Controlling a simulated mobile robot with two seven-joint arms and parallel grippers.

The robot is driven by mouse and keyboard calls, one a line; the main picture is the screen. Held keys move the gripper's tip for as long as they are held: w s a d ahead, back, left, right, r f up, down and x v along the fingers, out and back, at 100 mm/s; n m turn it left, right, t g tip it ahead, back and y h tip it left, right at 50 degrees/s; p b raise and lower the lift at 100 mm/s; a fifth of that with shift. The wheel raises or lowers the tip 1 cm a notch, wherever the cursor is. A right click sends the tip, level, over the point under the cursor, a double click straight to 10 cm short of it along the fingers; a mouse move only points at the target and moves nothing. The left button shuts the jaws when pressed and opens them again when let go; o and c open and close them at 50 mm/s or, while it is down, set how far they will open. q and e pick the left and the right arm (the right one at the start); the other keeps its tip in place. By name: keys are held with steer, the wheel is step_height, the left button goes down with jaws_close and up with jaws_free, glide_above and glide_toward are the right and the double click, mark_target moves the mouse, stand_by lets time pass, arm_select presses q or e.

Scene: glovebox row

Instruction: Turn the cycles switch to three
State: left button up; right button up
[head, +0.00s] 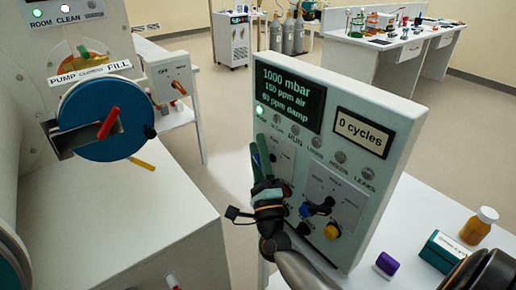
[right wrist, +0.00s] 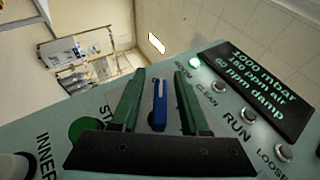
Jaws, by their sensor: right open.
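The control box (head: 405,120) stands tilted on the white table, with a "0 cycles" display (head: 364,132). My right gripper (head: 262,158) is at the left part of its face, green fingers open. In the right wrist view, a blue switch lever (right wrist: 160,105) shows between the open fingers (right wrist: 160,85), with gaps on both sides. The fingers hide most of its base and label, so I cannot read its setting or confirm it is the cycles switch. Another dark knob with a blue end (head: 318,208) sits lower right on the box. My left gripper is out of view.
A yellow button (head: 333,230) is low on the box. In the right wrist view a green button (right wrist: 88,130) lies left of the fingers. A purple block (head: 387,264), a green box (head: 445,250) and an amber bottle (head: 479,226) stand on the table at right.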

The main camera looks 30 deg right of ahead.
steer(key=shift+c, duration=0.4)
jaws_close()
